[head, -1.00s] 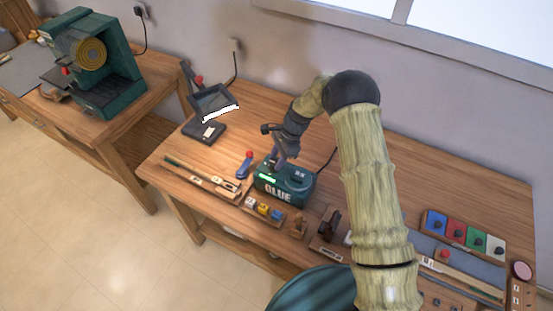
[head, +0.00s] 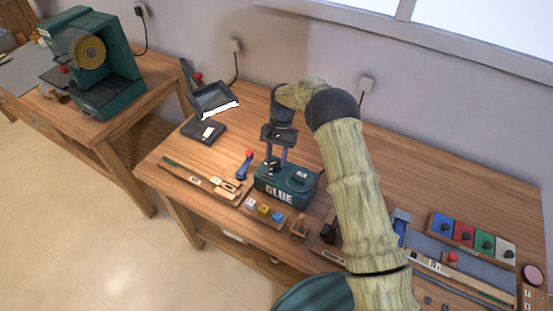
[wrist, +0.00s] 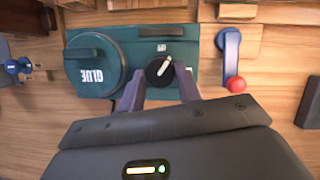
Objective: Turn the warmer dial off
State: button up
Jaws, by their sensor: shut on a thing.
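The dark green glue warmer (head: 288,190), marked GLUE, stands on the wooden bench. It also fills the upper left of the wrist view (wrist: 182,47), with its round lidded pot on the left. The black dial (wrist: 159,71) is on its top, with a slanted white pointer bar running from lower left to upper right. My gripper (head: 272,166) reaches down over the warmer's left end. In the wrist view my gripper (wrist: 160,80) has one finger on each side of the dial and is shut on it. No green light shows on the warmer's front.
A blue lever with a red knob (wrist: 231,60) is close beside the warmer. Small colored blocks (head: 263,208) lie in front. Colored tiles (head: 470,235) are at the right. The bench behind the warmer is mostly clear.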

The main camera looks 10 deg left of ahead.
jog(key=n+h, duration=0.1)
jog(key=n, duration=0.3)
jog(key=n+h+b, duration=0.1)
jog(key=n, duration=0.1)
jog(key=shift+a+r+n+t+h, duration=0.1)
jog(key=shift+a+n+t+h, duration=0.2)
jog(key=shift+n, duration=0.1)
jog(key=o, duration=1)
jog(key=shift+c, duration=0.2)
